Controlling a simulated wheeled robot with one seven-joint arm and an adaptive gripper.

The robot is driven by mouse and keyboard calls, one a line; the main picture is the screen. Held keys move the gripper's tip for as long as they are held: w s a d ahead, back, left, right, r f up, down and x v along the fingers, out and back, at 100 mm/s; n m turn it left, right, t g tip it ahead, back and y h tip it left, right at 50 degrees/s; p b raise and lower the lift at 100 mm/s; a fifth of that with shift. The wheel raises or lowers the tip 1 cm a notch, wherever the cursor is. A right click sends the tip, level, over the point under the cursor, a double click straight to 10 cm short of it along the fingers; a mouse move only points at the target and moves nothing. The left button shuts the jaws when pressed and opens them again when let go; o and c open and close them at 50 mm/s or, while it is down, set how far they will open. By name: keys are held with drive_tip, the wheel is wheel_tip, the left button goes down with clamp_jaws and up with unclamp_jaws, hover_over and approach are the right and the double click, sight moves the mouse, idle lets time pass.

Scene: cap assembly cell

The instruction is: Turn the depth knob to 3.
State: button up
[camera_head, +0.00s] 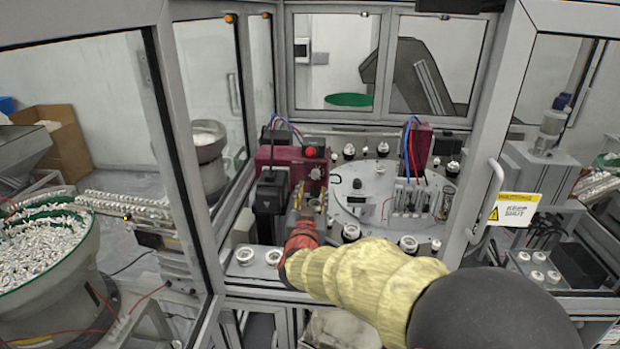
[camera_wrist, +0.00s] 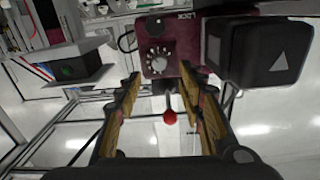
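A maroon unit (camera_head: 265,156) stands at the back left of the cell, just beyond my gripper. In the wrist view its maroon face (camera_wrist: 180,50) carries a dial knob (camera_wrist: 158,62) with a pale centre and white marks around it. The marks and the setting are too small to read. The knob also shows in the head view (camera_head: 315,173). My gripper (camera_wrist: 160,80) is open, its two fingers apart with the knob ahead between their tips. Nothing is between the pads, and the fingers look clear of the knob. In the head view my gripper (camera_head: 307,205) is partly hidden by its own wrist.
A red ball lever (camera_wrist: 169,117) hangs close to the knob; it also shows in the head view (camera_head: 310,152). A black round part (camera_wrist: 153,25) and a black box (camera_wrist: 258,52) are near. A round table (camera_head: 385,205) lies right. Door frames flank the opening.

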sight(315, 177)
drive_tip(key=w, duration=0.7)
drive_tip(key=shift+w+d, duration=0.15)
drive_tip(key=shift+w, duration=0.2)
drive_tip(key=c, duration=0.3)
clamp_jaws()
